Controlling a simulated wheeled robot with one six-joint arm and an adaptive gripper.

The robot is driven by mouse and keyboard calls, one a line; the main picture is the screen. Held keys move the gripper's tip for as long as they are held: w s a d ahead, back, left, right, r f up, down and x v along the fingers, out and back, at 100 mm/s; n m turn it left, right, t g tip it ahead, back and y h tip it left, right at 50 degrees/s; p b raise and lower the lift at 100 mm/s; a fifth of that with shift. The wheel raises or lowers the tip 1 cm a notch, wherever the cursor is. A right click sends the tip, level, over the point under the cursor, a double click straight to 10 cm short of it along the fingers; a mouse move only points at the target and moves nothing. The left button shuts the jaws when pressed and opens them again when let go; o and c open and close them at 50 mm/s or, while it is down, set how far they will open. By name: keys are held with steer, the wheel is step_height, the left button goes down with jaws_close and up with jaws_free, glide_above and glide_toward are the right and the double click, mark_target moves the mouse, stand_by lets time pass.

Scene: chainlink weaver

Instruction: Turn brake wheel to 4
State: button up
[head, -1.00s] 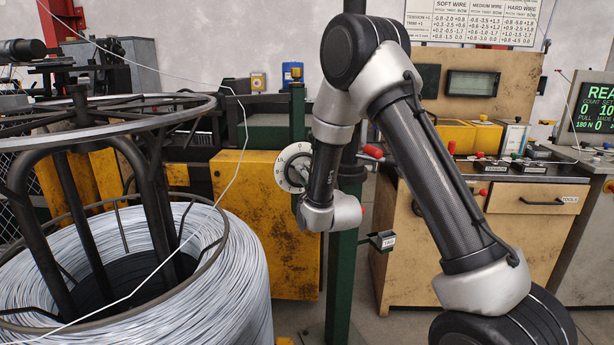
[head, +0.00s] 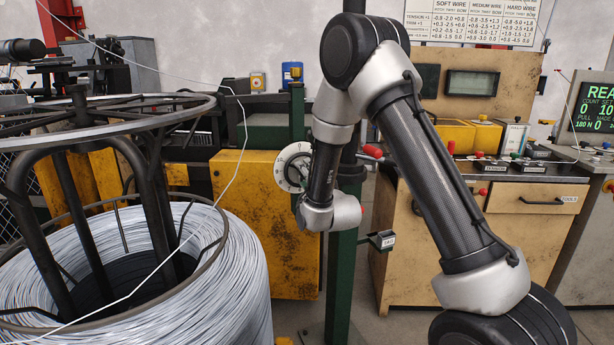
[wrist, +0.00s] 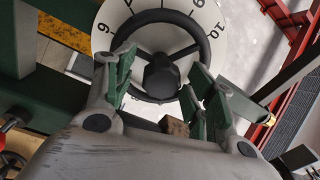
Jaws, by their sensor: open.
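The brake wheel (wrist: 201,44) is a dark round handwheel with spokes and a hub in front of a white numbered dial (wrist: 112,18). Whether the pads touch the rim I cannot tell. In the head view the white dial (head: 285,168) is partly covered by my arm, and my fingertips are mostly hidden there.
A large coil of wire (head: 235,285) on a dark reel stands at the left. A green post (head: 341,275) rises beside my wrist. A yellow cabinet (head: 240,225) stands behind the dial. A bench with drawers (head: 520,198) is at the right.

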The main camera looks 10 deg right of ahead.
steer(key=shift+s, duration=0.1)
steer(key=s, duration=0.7)
steer(key=shift+d+f, duration=0.2)
steer(key=shift+d, duration=0.25)
steer(key=shift+s, duration=0.1)
